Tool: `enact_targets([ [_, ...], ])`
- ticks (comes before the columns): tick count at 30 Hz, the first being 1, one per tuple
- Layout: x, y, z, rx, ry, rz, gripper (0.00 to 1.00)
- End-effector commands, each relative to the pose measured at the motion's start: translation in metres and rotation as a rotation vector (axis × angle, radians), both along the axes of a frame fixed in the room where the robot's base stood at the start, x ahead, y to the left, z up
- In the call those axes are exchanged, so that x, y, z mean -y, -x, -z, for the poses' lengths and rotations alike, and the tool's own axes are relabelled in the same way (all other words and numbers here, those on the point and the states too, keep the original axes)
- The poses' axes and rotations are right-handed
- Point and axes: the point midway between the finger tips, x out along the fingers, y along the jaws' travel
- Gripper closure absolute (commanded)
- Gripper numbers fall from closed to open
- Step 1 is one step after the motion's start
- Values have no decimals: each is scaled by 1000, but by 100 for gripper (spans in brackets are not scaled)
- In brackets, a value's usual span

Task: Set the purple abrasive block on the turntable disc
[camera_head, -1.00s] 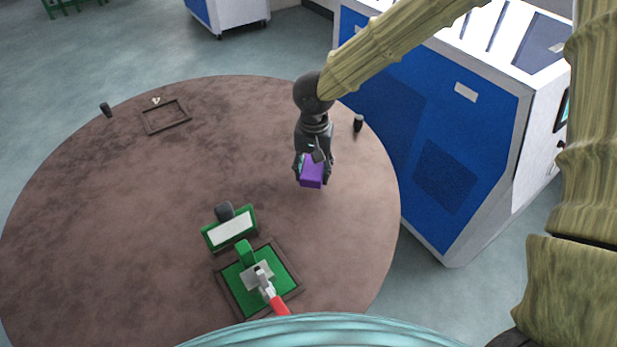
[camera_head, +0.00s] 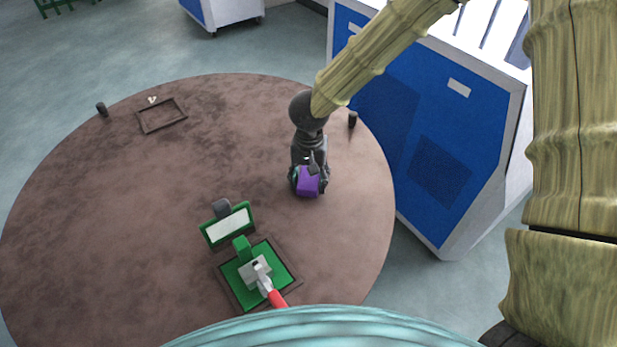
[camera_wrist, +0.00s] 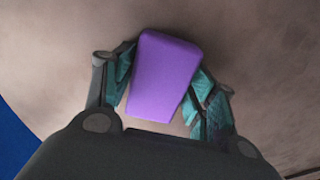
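The purple abrasive block (camera_head: 308,183) is at the tip of my gripper (camera_head: 309,182), over the right part of the large round brown disc (camera_head: 150,215), which I take to be the turntable disc. In the wrist view the block (camera_wrist: 164,76) sits between the teal-padded fingers of my gripper (camera_wrist: 165,88), which close on its two sides. The gripper points down at the disc. I cannot tell whether the block's underside touches the surface.
A green fixture (camera_head: 283,263) with a red-handled clamp (camera_head: 264,284) and a green-framed white panel (camera_head: 228,226) stand near the front. An empty brown frame (camera_head: 162,116) lies at the back left. A blue-and-white cabinet (camera_head: 420,140) stands beside the disc. The disc's left part is clear.

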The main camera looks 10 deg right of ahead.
Motion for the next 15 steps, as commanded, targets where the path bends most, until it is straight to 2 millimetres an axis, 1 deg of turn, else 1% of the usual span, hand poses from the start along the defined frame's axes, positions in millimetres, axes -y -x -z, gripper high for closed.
enact_targets([
  [11, 0, 0, 0, 0, 0, 0, 30],
  [15, 0, -1, -6, 2, -1, 0, 30],
])
